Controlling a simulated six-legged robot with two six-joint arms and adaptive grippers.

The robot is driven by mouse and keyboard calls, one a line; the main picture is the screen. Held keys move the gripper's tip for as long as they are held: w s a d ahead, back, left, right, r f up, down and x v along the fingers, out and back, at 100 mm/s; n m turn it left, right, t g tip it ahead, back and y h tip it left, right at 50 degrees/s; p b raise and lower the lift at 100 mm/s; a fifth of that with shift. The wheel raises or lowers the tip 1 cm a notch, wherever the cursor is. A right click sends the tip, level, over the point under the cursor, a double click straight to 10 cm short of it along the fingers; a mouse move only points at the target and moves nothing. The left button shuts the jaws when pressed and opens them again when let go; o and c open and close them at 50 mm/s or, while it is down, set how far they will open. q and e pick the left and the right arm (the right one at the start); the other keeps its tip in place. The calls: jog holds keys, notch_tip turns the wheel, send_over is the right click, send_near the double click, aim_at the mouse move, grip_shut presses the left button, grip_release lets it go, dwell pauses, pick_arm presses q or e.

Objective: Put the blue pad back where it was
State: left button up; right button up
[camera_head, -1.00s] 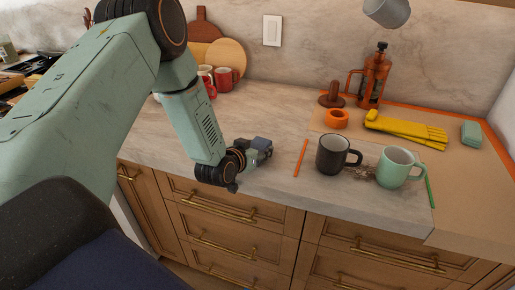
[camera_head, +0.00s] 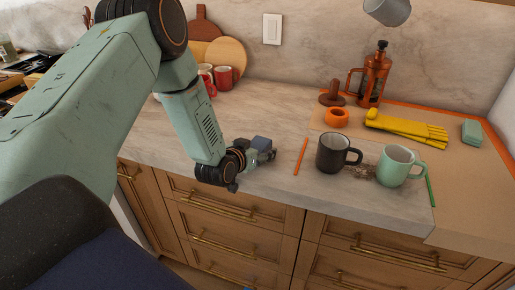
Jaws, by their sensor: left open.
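A small dull-blue block (camera_head: 262,143), which looks like the blue pad, shows right at my left gripper (camera_head: 266,155), over the counter near its front edge. My left gripper is open, with its fingers pointing right. I cannot tell whether they touch the block or whether it rests on the counter; the gripper hides part of it. My right gripper is not in view.
An orange stick (camera_head: 300,157), a dark mug (camera_head: 333,153), a mint mug (camera_head: 397,165) and a green stick (camera_head: 430,190) stand or lie to the right. Behind are an orange ring (camera_head: 336,117), yellow gloves (camera_head: 405,127) and a teal sponge (camera_head: 471,132). Counter left of the gripper is clear.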

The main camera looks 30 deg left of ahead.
pick_arm(q)
jog(key=shift+s+r, duration=0.1)
jog(key=v, duration=1.2)
jog(key=shift+a, duration=0.1)
dwell(0.6)
jog(key=shift+x, duration=6.1)
